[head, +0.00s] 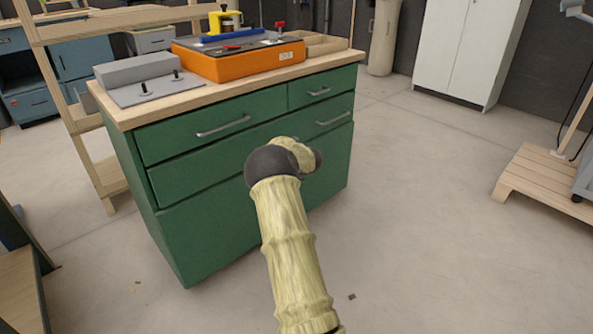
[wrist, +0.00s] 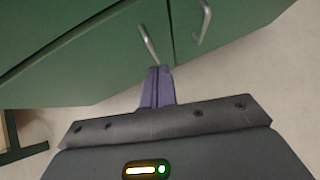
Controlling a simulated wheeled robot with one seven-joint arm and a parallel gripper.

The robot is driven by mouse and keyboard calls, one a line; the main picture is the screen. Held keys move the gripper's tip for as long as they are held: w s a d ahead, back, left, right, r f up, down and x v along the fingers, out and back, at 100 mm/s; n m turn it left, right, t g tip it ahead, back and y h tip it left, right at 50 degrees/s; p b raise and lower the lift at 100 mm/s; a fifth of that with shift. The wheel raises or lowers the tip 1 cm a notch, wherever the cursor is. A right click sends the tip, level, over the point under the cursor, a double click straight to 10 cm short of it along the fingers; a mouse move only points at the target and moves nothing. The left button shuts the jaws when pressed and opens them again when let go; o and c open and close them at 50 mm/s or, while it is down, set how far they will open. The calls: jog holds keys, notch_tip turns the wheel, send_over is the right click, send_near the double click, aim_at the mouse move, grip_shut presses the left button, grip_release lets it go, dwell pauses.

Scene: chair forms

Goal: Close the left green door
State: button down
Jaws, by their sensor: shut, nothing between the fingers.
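The green cabinet (head: 225,160) stands in front of me with drawers above and a plain lower front. Its left green door (head: 205,240) shows at the lower left in the head view and looks about flush; a small gap cannot be ruled out. In the wrist view the left door (wrist: 90,65) has a metal handle (wrist: 148,44) by its right edge, beside the right door (wrist: 240,20) with its own handle (wrist: 203,22). My gripper (wrist: 159,70) is shut and empty, its fingertips just below the left handle in the picture. Contact cannot be told. My arm hides part of the doors in the head view.
The wooden top (head: 330,62) carries an orange case (head: 240,62) and a grey block (head: 137,70). A wooden rack (head: 105,180) stands close at the left. A wooden pallet (head: 545,180) lies at the right. The floor between cabinet and pallet is clear.

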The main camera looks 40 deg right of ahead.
jog(key=p+v, duration=0.2)
jog(key=v, duration=0.6)
jog(key=shift+w+d+r+p, duration=0.2)
jog(key=shift+d+p, duration=0.15)
jog(key=shift+d, duration=0.15)
